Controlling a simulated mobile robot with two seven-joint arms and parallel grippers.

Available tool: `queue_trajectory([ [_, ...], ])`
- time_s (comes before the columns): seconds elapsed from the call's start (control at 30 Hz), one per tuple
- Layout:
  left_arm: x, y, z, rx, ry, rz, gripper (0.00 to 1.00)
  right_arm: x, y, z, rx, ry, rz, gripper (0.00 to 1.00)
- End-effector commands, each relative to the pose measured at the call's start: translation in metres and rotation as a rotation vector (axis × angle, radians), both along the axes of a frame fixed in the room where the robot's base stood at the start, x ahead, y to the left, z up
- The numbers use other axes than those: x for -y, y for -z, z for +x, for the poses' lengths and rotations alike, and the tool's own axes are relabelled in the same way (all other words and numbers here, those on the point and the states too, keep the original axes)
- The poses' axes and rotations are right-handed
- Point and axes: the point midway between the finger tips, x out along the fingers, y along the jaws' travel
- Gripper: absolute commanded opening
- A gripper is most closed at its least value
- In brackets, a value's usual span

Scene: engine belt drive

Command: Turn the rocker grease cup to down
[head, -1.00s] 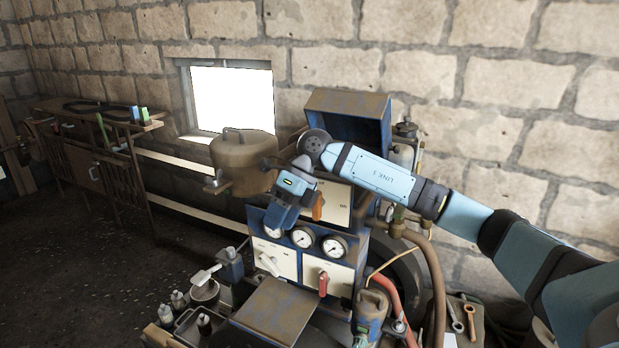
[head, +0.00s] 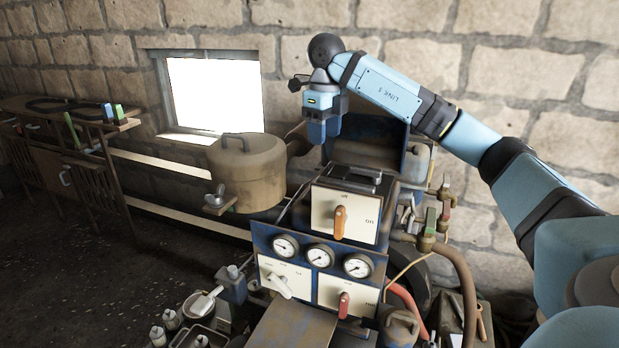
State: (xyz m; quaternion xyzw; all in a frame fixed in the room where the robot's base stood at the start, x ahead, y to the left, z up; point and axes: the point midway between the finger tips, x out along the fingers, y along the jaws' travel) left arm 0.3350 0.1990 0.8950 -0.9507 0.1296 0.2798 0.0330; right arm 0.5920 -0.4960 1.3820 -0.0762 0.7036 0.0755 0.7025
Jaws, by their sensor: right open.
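Three handles show on the machine's front. An orange handle (head: 340,223) stands upright on the upper cream panel, with "off" above it and "on" at its right. A white handle (head: 279,285) sits tilted on the lower left panel. A red handle (head: 343,304) stands about upright on the lower right panel. I cannot read which of them is the rocker grease cup. My right gripper (head: 316,136) is open, points down above and behind the upper panel box, and is clear of all three handles. Its fingertips are small and dark here. My left gripper is out of view.
Three round gauges (head: 320,256) sit between the upper and lower panels. A brown lidded tank (head: 247,172) stands at the left of the machine. Pipes and a red hose (head: 408,305) run at the right. Small bottles and a tray (head: 197,337) lie at the lower left.

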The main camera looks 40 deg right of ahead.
Motion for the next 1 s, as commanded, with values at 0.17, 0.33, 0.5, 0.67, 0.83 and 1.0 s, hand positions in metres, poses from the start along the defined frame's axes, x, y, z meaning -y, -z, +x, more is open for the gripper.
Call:
queue_trajectory([
  [0.17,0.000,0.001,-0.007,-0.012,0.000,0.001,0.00,0.000,0.018,0.000,-0.004,0.000,-0.001,0.52],
  [0.33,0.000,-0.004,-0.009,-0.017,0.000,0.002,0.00,0.000,0.051,-0.001,-0.006,-0.001,0.000,0.52],
  [0.5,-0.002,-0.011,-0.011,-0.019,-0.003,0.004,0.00,0.000,0.088,-0.001,-0.005,-0.001,0.000,0.52],
  [0.67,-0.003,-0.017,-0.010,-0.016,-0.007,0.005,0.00,0.000,0.116,-0.001,-0.004,-0.002,0.000,0.52],
  [0.83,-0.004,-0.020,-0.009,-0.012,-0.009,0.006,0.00,0.000,0.133,-0.001,-0.002,-0.002,0.002,0.52],
  [1.0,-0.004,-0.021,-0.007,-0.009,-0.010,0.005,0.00,-0.001,0.138,0.000,0.000,-0.002,0.001,0.52],
])
